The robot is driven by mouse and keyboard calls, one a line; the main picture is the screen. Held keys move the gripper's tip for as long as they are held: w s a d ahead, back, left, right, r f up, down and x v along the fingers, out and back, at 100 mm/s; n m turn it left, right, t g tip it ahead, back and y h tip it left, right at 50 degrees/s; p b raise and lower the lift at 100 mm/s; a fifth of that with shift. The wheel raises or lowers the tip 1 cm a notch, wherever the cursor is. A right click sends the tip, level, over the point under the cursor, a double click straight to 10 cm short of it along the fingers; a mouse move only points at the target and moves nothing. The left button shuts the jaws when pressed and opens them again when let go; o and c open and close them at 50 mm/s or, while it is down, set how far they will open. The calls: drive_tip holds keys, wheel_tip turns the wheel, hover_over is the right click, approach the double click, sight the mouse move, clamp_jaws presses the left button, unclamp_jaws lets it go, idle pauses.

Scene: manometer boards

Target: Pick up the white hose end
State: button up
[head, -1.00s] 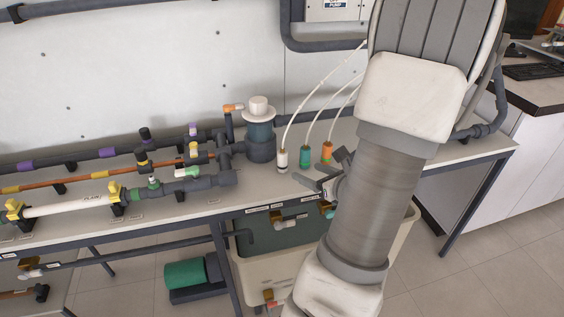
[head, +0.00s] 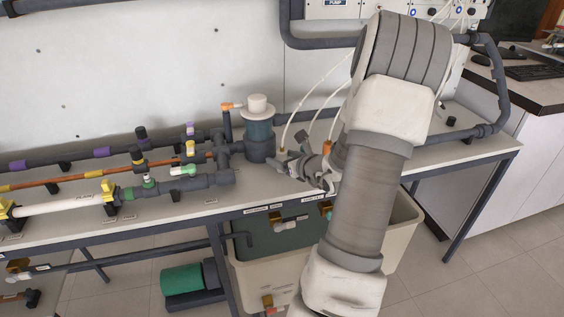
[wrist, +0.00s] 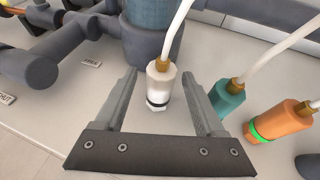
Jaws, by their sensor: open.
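The white hose end (wrist: 160,84) stands upright on the bench in the wrist view, with a brass collar and a white hose rising from its top. My gripper (wrist: 164,82) is open, with one finger on each side of the white hose end and visible gaps to both. In the head view my gripper (head: 284,164) is low over the bench and hides most of the white hose end. The green hose end (wrist: 227,98) is just outside the right finger. The orange hose end (wrist: 281,122) lies farther right and also shows in the head view (head: 328,152).
A dark cylindrical vessel (wrist: 150,30) stands close behind the white hose end. Dark pipework (wrist: 45,50) runs to the left. In the head view, a beige tank (head: 402,222) is below the bench edge. Bare bench (head: 225,205) shows left of my gripper.

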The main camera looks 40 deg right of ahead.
sight(282, 151)
drive_tip(key=shift+w+f, duration=0.1)
drive_tip(key=shift+w, duration=0.15)
clamp_jaws()
idle(0.4)
wheel_tip(282, 151, up, 5)
drive_tip(key=shift+p, duration=1.15)
drive_tip(key=s+d+r+p, duration=0.3)
drive_tip(key=s+d+r, duration=0.3)
drive_tip(key=d, duration=0.3)
drive_tip(key=shift+s+d+p, duration=0.2)
drive_tip(key=shift+s+p, duration=0.2)
drive_tip(key=shift+s, duration=0.15)
